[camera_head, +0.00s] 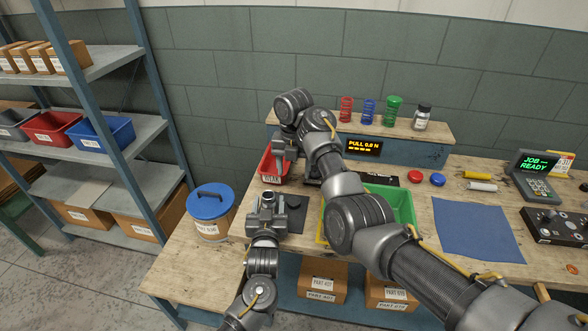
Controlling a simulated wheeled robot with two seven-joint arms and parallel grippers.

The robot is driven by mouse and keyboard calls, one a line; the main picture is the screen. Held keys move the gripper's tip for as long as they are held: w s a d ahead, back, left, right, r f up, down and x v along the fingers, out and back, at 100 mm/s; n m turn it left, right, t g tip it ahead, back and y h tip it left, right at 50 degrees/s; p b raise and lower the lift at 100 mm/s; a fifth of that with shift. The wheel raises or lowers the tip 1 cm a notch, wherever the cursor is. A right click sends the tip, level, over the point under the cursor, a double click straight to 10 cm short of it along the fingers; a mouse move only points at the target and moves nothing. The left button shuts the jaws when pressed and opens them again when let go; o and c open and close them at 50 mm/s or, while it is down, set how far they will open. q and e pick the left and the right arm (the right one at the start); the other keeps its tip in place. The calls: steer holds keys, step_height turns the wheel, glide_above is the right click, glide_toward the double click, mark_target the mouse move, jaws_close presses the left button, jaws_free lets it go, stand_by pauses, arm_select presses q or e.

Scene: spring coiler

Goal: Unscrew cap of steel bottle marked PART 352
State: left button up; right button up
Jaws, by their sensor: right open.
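A small grey bottle (421,120) with a dark cap and a pale label stands upright at the right end of the raised back shelf. Its label is too small to read, so I cannot tell whether it says PART 352. My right gripper (281,161) is open and points down by the red bin, far left of this bottle. My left gripper (268,203) is low over the bench at the edge of a dark mat. Its fingertips are unclear, and I cannot tell what is between them. A dark round thing (293,202) shows just right of it.
A red bin (267,169) is behind the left gripper, and a green bin (403,205) is partly hidden by my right arm. Colored springs (369,112) stand on the back shelf (440,134). A blue-lidded tub (208,226) is at left. A blue mat (477,232) lies clear at right.

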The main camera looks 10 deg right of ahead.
arm_select(q)
steer(key=shift+o, duration=1.2)
steer(key=shift+r, duration=0.1)
steer(key=s+a+b, duration=0.1)
steer(key=s, duration=0.9)
steer(key=shift+s+a, duration=0.15)
steer(key=shift+s, duration=0.2)
steer(key=shift+s+a+p, duration=0.15)
steer(key=shift+s+p, duration=0.4)
steer(key=shift+s, duration=0.7)
steer(key=shift+s+a+p, duration=0.15)
steer(key=shift+s+p, duration=0.4)
steer(key=shift+s, duration=0.7)
steer(key=shift+r, duration=0.1)
